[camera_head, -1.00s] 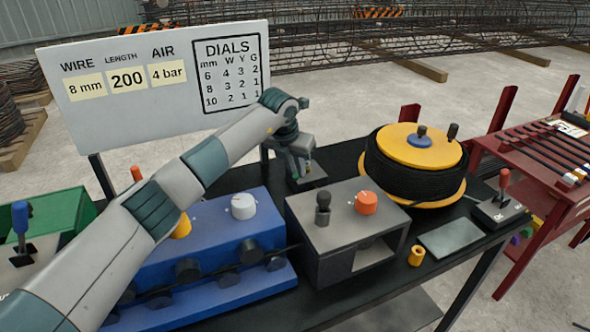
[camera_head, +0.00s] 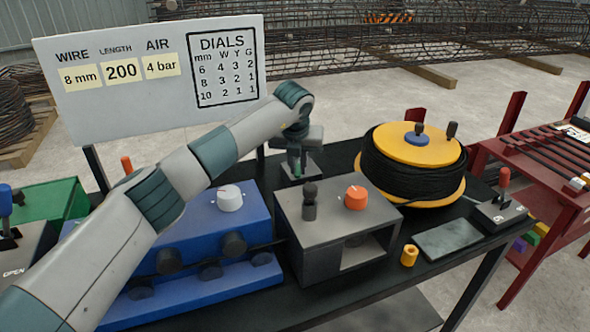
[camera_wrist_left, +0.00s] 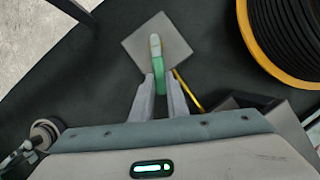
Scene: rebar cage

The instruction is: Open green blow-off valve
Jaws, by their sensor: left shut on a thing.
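The green blow-off valve shows in the left wrist view as a narrow green lever (camera_wrist_left: 159,78) with a pale end, above a square grey plate (camera_wrist_left: 135,46). In the head view this plate (camera_head: 314,172) lies at the table's back edge, mostly below my left gripper (camera_head: 298,166). In the left wrist view, the two fingers of my left gripper (camera_wrist_left: 160,86) are shut on the green lever, one on each side. The head view hides most of the valve behind the gripper. My right gripper is in neither view.
A black wire spool with a yellow top (camera_head: 395,146) stands right of the valve. A grey box with an orange dial (camera_head: 296,234) and a blue machine (camera_head: 250,212) stand in front. A sign board (camera_head: 150,110) rises behind my arm.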

